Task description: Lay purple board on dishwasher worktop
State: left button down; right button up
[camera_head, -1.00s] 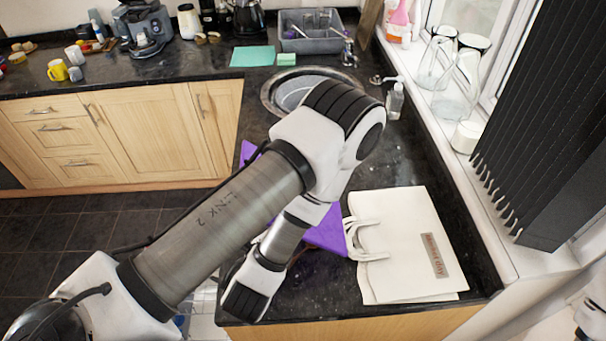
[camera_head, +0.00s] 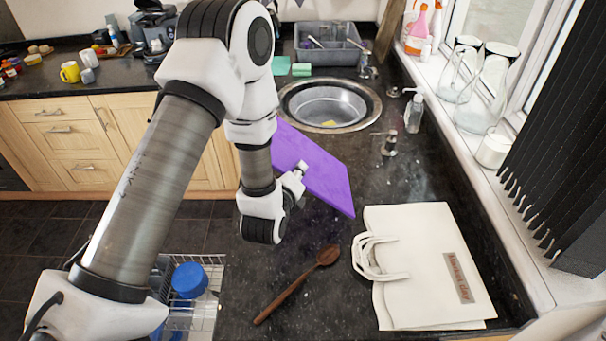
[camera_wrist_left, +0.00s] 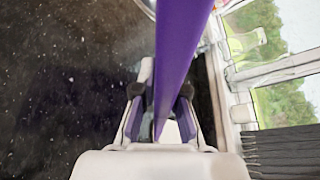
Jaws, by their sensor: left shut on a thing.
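The purple board (camera_head: 318,175) is tilted over the dark worktop, in front of the sink. My left gripper (camera_head: 298,174) is shut on the board's near edge. In the left wrist view the board (camera_wrist_left: 180,50) shows edge-on, running up from between the fingers (camera_wrist_left: 160,120). I cannot tell if its lower corner touches the worktop. The dark granite worktop (camera_head: 330,290) above the dishwasher carries a wooden spoon (camera_head: 297,284) and a white bag (camera_head: 425,260). My right gripper is out of view.
The round sink (camera_head: 330,105) lies behind the board. A tap (camera_head: 390,145) and a soap bottle (camera_head: 414,110) stand to its right. A dish rack with a blue item (camera_head: 190,280) is at lower left. Some bare worktop surrounds the spoon.

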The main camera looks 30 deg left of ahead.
pick_arm(q)
jog(key=shift+w+a, duration=0.25)
jog(key=shift+w, duration=0.45)
jog(key=f, duration=0.1)
jog(key=s+f+p, duration=0.1)
jog(key=f, duration=0.1)
jog(key=shift+f, duration=0.25)
jog(key=c, duration=1.7)
grip_release()
jog(key=shift+d+f, duration=0.1)
jog(key=o, duration=0.5)
